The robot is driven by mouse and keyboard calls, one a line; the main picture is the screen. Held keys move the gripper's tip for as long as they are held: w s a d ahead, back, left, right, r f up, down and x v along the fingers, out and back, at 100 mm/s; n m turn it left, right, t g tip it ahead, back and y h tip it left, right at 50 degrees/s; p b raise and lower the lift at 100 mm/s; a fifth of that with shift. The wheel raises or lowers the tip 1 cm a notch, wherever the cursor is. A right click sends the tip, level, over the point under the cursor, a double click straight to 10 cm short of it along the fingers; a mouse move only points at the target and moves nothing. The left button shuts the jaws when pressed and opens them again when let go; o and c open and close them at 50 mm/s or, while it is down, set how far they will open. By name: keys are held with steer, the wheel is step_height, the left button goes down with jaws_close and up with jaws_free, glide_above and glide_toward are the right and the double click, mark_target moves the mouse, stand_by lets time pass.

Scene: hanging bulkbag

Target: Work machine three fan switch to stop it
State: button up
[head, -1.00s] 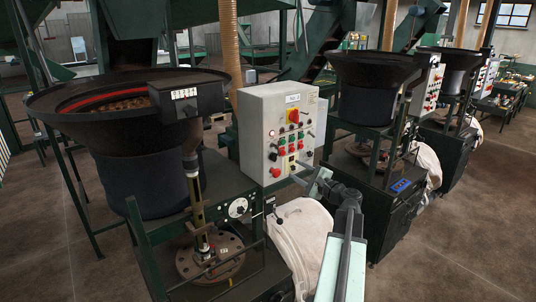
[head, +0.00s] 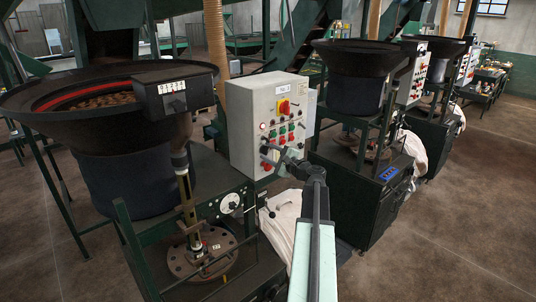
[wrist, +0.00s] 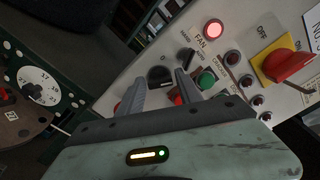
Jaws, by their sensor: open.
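The grey control box (head: 245,130) of the nearest machine stands at centre in the head view; its number is too small to read. In the wrist view the word FAN stands by a lit red lamp (wrist: 213,28). A black switch (wrist: 186,57) sits just below that word, and another black knob (wrist: 159,75) lies lower left. My gripper (wrist: 160,78) is open, its fingers pointing at the panel, with the lower black knob showing between the fingertips. Contact cannot be told. In the head view my gripper (head: 270,157) is in front of the box's lower right face.
A red main switch on yellow (wrist: 283,63) and several buttons, including a green one (wrist: 207,78), are close by. A black hopper (head: 120,140) and a white dial (head: 230,202) are at left. A white bag (head: 285,222) hangs below. Open floor (head: 440,230) lies right.

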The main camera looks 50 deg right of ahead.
steer(key=c, duration=0.9)
steer(key=shift+a, duration=0.1)
jaws_close()
steer(key=n, duration=0.5)
steer(key=shift+r+n, duration=0.1)
steer(key=shift+n, duration=0.2)
steer(key=n, duration=0.6)
steer(key=shift+n, duration=0.3)
steer(key=o, duration=0.9)
jaws_free()
